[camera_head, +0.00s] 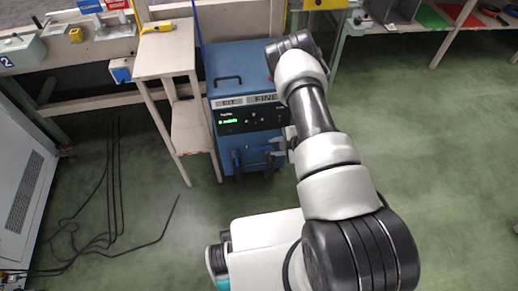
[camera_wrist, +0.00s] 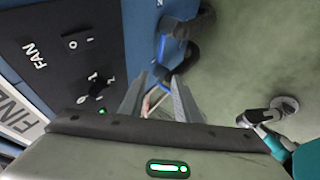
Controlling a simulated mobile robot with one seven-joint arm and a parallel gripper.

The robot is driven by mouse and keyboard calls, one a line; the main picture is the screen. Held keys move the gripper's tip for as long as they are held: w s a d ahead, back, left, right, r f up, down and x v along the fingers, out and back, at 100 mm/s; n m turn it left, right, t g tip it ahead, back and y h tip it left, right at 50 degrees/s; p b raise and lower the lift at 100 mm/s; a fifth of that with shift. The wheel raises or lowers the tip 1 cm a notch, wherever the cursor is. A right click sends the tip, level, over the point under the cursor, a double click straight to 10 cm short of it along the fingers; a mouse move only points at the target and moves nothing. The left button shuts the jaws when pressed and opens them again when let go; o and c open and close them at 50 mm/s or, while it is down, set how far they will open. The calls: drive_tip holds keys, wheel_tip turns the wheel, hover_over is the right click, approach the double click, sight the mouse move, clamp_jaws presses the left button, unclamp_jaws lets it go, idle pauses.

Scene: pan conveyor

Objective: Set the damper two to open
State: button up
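The blue machine (camera_head: 235,70) stands at the centre of the head view, with a black control panel and a green display (camera_head: 229,121). Blue damper handles show low on its front, one at the left (camera_head: 237,158) and one further right (camera_head: 266,148), partly beside my arm. In the wrist view a blue handle (camera_wrist: 162,46) stands by dark round fittings beyond my fingertips. I cannot read which damper is number two. My gripper (camera_wrist: 158,76) is open, its two fingers apart near the machine's front. A small blue piece shows around the fingertips; contact is unclear.
The wrist view shows a fan switch (camera_wrist: 76,41) and a black knob (camera_wrist: 97,86) on the panel. A narrow wooden table (camera_head: 165,55) stands left of the machine. Black cables (camera_head: 105,205) lie on the floor at left. Green floor at right is clear.

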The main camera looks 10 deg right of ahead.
sight(257, 149)
drive_tip(key=b+x, duration=0.4)
drive_tip(key=x, duration=1)
drive_tip(key=shift+d, duration=0.1)
clamp_jaws()
